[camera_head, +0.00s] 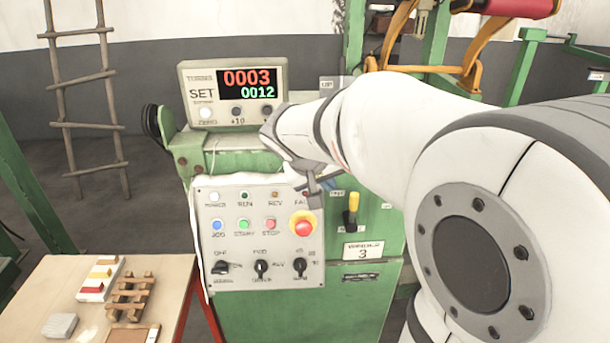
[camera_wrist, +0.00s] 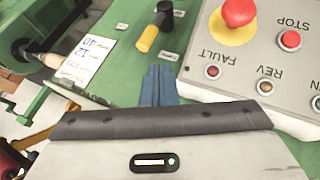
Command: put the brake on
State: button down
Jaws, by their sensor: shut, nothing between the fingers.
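A small lever (camera_head: 352,208) with a yellow grip and black base sits on the green machine front (camera_head: 300,310), right of the grey control panel. Its yellow grip points up in the head view. It also shows upside down in the wrist view (camera_wrist: 150,36). Small labels surround it, too small to read. My gripper (camera_head: 314,190) is shut and empty in front of the panel's upper right corner. In the wrist view its closed fingers (camera_wrist: 160,72) point toward the machine front, apart from the lever, which is beyond and slightly left of the tips.
The control panel (camera_head: 212,262) carries lamps, buttons, knobs and a red emergency stop (camera_head: 303,226) close to my gripper. A counter display (camera_head: 235,92) reads 0003 and 0012. A table (camera_head: 40,290) with wooden pieces stands front left. A paper card (camera_wrist: 86,62) lies beside the lever.

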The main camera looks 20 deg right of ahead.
aim_at(351, 207)
jog(key=p+x, duration=0.1)
jog(key=x, duration=0.9)
jog(key=shift+f, duration=0.1)
jog(key=shift+a+p, duration=0.15)
jog(key=shift+p, duration=0.15)
jog(key=shift+r, duration=0.2)
